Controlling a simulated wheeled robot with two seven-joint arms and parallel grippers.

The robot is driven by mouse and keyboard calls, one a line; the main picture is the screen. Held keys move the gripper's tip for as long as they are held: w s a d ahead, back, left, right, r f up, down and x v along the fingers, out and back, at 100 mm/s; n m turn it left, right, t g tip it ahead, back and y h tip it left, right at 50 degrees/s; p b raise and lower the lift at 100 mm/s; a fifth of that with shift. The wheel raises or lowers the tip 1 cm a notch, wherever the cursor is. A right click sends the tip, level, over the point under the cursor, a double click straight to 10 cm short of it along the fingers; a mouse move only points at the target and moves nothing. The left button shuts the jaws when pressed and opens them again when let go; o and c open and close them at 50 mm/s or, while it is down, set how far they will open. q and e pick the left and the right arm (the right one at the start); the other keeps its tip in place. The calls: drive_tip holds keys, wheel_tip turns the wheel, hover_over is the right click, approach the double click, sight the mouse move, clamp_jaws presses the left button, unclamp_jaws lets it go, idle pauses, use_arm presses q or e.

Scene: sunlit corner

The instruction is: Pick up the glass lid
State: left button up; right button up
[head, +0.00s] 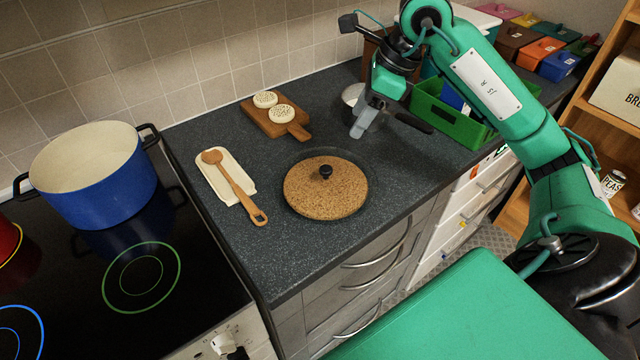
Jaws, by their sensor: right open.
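One grey finger points down and one dark finger reaches right. My left gripper is not in view.
A blue pot (100,190) stands on the black hob at left. A wooden spoon (235,185) lies on a cream rest left of the lid. A wooden board (270,122) holds two round cakes.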

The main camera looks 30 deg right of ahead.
drive_tip(key=f, duration=0.1)
hover_over(326, 168)
drive_tip(key=s+d, duration=0.2)
wheel_tip(326, 168, down, 8)
drive_tip(key=shift+w+r, duration=0.1)
drive_tip(key=shift+r, duration=0.05)
drive_tip(key=p+x, duration=0.1)
drive_tip(key=x, duration=0.3)
drive_tip(key=shift+w+a+p, duration=0.1)
drive_tip(key=shift+p, duration=0.3)
drive_tip(key=shift+w+a+f, duration=0.1)
drive_tip(key=shift+f, duration=0.55)
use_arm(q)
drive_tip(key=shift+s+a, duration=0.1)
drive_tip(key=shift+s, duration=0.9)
use_arm(e)
drive_tip(key=c, duration=0.3)
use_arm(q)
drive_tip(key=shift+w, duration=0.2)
use_arm(e)
clamp_jaws()
